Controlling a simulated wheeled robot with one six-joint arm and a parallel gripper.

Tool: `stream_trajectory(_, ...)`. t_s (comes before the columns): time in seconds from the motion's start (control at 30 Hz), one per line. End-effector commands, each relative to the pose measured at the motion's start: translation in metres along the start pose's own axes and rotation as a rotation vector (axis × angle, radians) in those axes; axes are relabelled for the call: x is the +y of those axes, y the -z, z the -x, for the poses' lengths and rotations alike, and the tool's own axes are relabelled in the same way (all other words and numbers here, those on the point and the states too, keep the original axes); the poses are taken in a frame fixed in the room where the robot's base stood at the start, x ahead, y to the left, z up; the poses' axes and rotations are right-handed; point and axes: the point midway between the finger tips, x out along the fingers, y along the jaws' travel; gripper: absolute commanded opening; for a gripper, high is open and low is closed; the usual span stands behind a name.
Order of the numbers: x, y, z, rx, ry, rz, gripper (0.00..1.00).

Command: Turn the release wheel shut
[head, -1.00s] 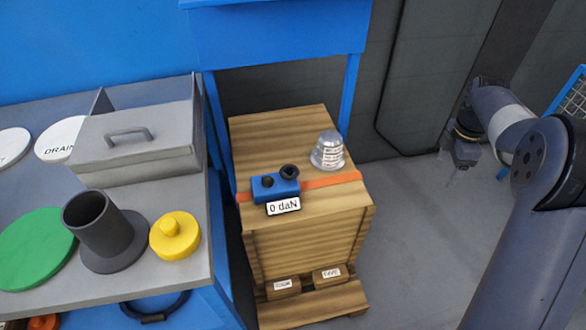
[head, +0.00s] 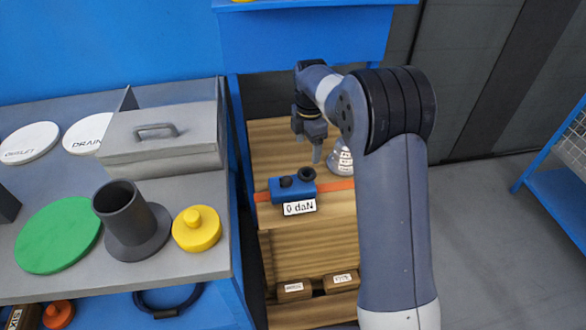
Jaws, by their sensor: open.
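A blue tensioner block (head: 291,190) sits on top of a wooden crate (head: 330,232), on an orange strap (head: 265,197). Two dark round knobs stand on the block, a left knob (head: 286,182) and a larger right knob (head: 306,174); I cannot tell from their looks which is the release wheel. A white tag (head: 299,207) on its front reads "0 daN". My gripper (head: 309,150) hangs fingers down above the crate, behind and above the right knob, apart from it. It is open and looks empty; the finger gap is small in view.
A silver labelled cone (head: 340,158) stands on the crate right of my gripper, partly hidden by my arm. On the left bench are a grey lidded box (head: 160,140), a dark flanged tube (head: 133,225), a yellow knobbed disc (head: 197,230) and a green disc (head: 58,235). Blue framing rises behind the crate.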

Motion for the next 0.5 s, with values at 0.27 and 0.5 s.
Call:
stream_trajectory(0.27,-0.001,0.0,-0.054,0.001,0.005,0.0,0.75)
stream_trajectory(0.5,-0.001,0.0,-0.088,0.001,0.003,0.0,0.75)
